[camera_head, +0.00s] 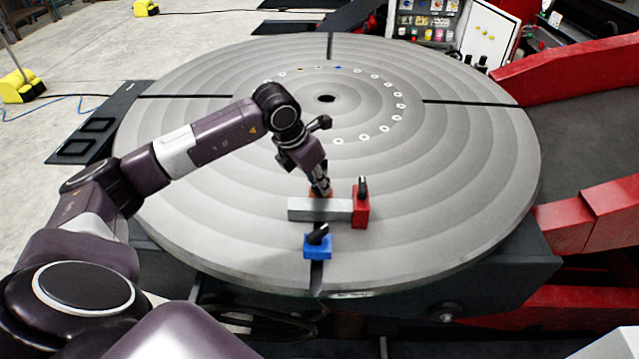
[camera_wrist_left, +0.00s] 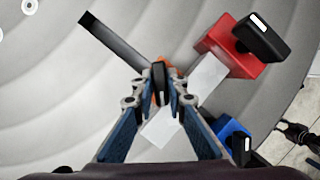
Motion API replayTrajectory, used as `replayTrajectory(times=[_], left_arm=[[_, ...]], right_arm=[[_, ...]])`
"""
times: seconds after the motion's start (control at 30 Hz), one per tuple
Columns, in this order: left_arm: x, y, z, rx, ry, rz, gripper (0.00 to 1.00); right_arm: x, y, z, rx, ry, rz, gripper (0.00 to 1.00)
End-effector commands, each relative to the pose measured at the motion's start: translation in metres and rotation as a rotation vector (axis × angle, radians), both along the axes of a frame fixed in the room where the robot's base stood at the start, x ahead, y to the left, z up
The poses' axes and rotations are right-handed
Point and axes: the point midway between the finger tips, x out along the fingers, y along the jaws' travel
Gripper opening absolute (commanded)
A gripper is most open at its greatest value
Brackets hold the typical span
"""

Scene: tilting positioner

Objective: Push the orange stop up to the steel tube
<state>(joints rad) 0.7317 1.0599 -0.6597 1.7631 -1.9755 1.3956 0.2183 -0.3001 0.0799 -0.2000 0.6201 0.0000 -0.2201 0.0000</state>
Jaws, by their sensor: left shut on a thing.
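The steel tube (camera_head: 318,210) is a light grey square bar lying flat on the round grey table; it also shows in the left wrist view (camera_wrist_left: 208,78). The orange stop (camera_head: 319,195) is just behind the tube, mostly hidden by my left gripper (camera_head: 321,188) and the tube. In the left wrist view, the fingers (camera_wrist_left: 160,93) are closed around the black handle of the orange stop (camera_wrist_left: 155,98). I cannot tell whether the stop touches the tube. My right gripper is not in view.
A red stop (camera_head: 361,213) with a black handle stands at the tube's right end. A blue stop (camera_head: 317,251) with a black handle sits in front of the tube, over the slot (camera_head: 317,276). The table (camera_head: 460,180) is otherwise mostly clear.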

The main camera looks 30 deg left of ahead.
Motion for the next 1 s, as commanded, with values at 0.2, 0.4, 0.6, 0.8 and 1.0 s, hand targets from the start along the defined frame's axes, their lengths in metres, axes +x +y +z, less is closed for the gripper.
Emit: replayTrajectory(times=[0.2,0.4,0.6,0.8,1.0], left_arm=[[-0.0154,-0.0173,-0.0127,-0.025,0.052,-0.029,0.00],[-0.0167,-0.0179,-0.0138,-0.025,0.052,-0.029,0.00],[-0.0173,-0.0183,-0.0128,-0.025,0.053,-0.028,0.00],[-0.0173,-0.0187,-0.0127,-0.026,0.052,-0.030,0.27],[-0.0169,-0.0181,-0.0125,-0.026,0.051,-0.029,0.33]], right_arm=[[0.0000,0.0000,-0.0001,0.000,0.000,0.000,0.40],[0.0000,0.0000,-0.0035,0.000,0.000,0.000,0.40],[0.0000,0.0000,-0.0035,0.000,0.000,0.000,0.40],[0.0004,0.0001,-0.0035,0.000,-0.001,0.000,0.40],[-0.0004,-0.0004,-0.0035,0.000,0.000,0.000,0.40]])
